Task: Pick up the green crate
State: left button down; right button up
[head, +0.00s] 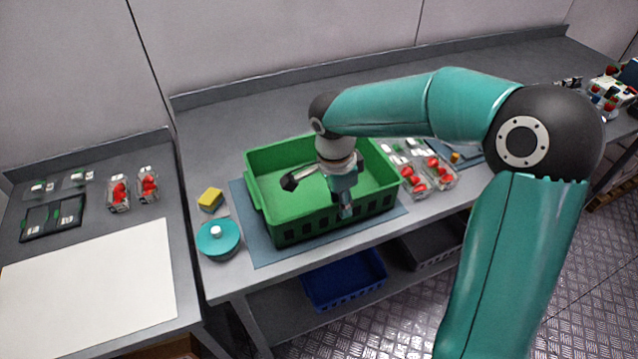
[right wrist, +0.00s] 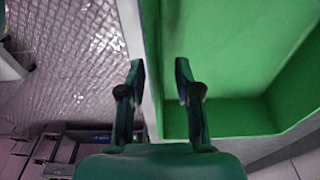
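The green crate (head: 265,162) is an open, empty-looking box standing upright on a blue-grey mat on the bench. My right gripper (head: 317,197) is over the crate, pointing down, with its two fingers spread. One finger shows against the crate's inside, the other by its front rim. In the right wrist view the open fingers (right wrist: 160,75) appear on either side of the crate's wall, with the crate's inside (right wrist: 245,50) to the right and the floor to the left. I cannot tell whether they touch the wall. My left gripper is not in view.
A teal lidded pot (head: 218,240) and a yellow sponge (head: 210,198) stand left of the crate. Clear punnets of red berries (head: 430,172) stand close on its right. A blue crate (head: 345,278) and a dark crate (head: 432,243) sit on the lower shelf. The bench behind is clear.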

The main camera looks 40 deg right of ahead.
aim_at(343, 224)
jog(key=shift+d+f, duration=0.1)
jog(key=shift+f, duration=1.4)
grip_shut()
jog(key=shift+r, duration=0.1)
